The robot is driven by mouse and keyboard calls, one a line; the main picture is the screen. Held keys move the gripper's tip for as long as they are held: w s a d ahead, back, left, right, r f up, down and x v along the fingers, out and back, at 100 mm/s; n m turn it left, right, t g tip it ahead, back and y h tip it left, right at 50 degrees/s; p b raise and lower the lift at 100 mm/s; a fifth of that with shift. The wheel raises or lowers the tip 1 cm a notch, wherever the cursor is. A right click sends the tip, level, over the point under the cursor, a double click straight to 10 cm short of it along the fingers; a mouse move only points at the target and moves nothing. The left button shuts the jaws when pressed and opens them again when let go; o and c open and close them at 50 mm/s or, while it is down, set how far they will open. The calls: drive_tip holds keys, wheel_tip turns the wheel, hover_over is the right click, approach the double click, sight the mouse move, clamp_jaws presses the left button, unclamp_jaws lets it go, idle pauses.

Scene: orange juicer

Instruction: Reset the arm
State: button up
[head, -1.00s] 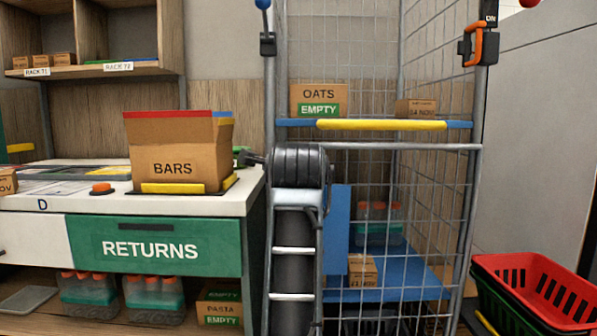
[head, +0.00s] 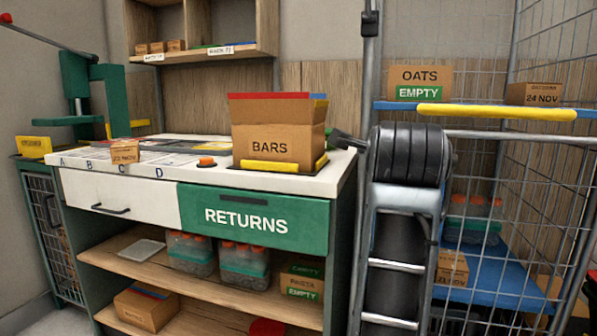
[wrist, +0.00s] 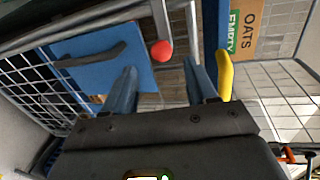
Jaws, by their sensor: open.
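My gripper (wrist: 160,85) shows in the wrist view, with two blue fingers well apart and nothing between them. It is near the wire cage. A blue panel (wrist: 85,65) with a dark handle lies to its left, and a red ball (wrist: 162,51) on a metal bar appears beyond the gap. The OATS box (wrist: 252,25), with a green EMPTY label, is at the upper right. My gripper cannot be made out in the head view. There, the OATS box (head: 420,83) sits on the cage's upper shelf.
A counter (head: 345,165) with the BARS box (head: 272,148) and a RETURNS drawer (head: 250,215) stands left of the cage. A green press (head: 95,90) stands at far left. A small dated box (head: 125,151) is on the counter.

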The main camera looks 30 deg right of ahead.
drive_tip(key=s+a+f+n+t+y, duration=0.2)
drive_tip(key=a+f+n+t, duration=0.15)
drive_tip(key=f+n, duration=0.55)
drive_tip(key=s+a+f+n+t+y, duration=0.2)
drive_tip(key=a+f+n, duration=0.3)
drive_tip(key=f+n, duration=0.35)
drive_tip(key=s+a+f+n+y, duration=0.45)
drive_tip(key=s+f, duration=0.25)
drive_tip(key=s, duration=0.2)
drive_tip(key=s+a+f+n+y, duration=0.3)
drive_tip(key=s+a+f+n, duration=0.25)
drive_tip(key=s, duration=0.35)
drive_tip(key=s+a+n, duration=0.2)
drive_tip(key=s+a, duration=0.3)
drive_tip(key=s, duration=0.9)
wheel_tip(320, 180, up, 21)
drive_tip(key=p, duration=2)
drive_tip(key=shift+a+y+p, duration=0.15)
drive_tip(key=shift+y+p, duration=0.25)
drive_tip(key=shift+y, duration=0.05)
drive_tip(key=shift+s+m+g, duration=0.1)
drive_tip(key=shift+m+g, duration=0.15)
